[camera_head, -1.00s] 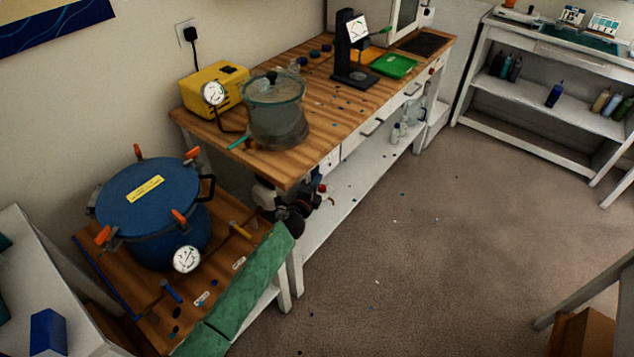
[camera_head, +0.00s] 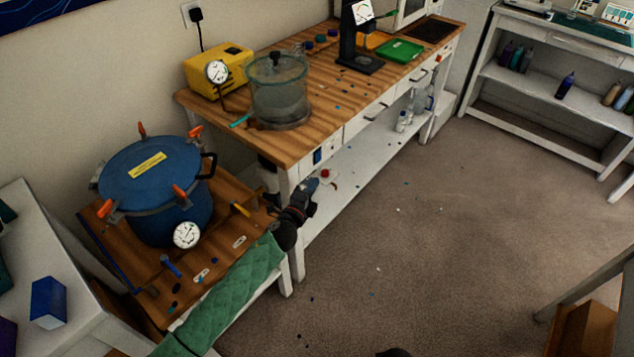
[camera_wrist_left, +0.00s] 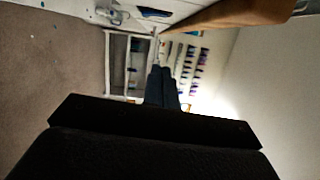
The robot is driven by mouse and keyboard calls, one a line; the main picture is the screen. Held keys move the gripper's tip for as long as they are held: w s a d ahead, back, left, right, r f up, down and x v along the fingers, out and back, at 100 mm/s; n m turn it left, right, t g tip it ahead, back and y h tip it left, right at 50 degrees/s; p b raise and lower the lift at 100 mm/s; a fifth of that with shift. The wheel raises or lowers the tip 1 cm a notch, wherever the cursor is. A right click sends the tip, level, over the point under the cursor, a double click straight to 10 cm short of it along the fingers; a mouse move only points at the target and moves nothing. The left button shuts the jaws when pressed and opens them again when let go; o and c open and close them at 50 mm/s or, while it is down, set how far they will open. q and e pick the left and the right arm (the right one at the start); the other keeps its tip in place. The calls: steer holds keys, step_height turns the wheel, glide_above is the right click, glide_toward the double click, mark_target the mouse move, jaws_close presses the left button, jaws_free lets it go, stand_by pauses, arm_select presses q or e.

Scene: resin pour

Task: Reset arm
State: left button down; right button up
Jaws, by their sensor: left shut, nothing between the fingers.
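My left gripper (camera_head: 311,186) is in the head view beside the front leg of the wooden bench, between the bench and the blue pressure pot's stand. It is small, dark and partly in shadow there. In the left wrist view its two dark fingers (camera_wrist_left: 162,88) lie together, with nothing between them. The gripper is clear of the blue pot (camera_head: 155,190) and the clear vacuum chamber (camera_head: 279,95). My right gripper does not show.
The wooden bench (camera_head: 330,95) holds a yellow gauge box (camera_head: 215,72), a black stand (camera_head: 357,45) and a green tray (camera_head: 400,50). A green quilted mat (camera_head: 235,295) drapes over the pot stand's front edge. The carpet (camera_head: 450,250) at right is mostly open. Bottles stand on the far shelf (camera_head: 540,85).

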arm_select(q)
steer(key=shift+s+r, duration=0.1)
steer(key=shift+s, duration=0.1)
stand_by(0.4)
steer(key=s+a+f+n+g+y, duration=0.35)
steer(key=s+f+n, duration=0.3)
steer(key=f, duration=0.35)
steer(key=s+a+f+n+g+y, duration=0.3)
steer(key=s+a+f+n, duration=0.25)
steer(key=s+f, duration=0.3)
steer(key=s+f+n+g, duration=0.4)
steer(key=s+f, duration=0.2)
steer(key=s, duration=0.8)
steer(key=s+a+f+n+g, duration=0.1)
steer(key=s+f+n+g, duration=0.4)
steer(key=s, duration=0.8)
step_height(320, 180, down, 2)
steer(key=shift+s+a+f, duration=0.25)
steer(key=shift+s, duration=0.1)
steer(key=shift+h, duration=0.25)
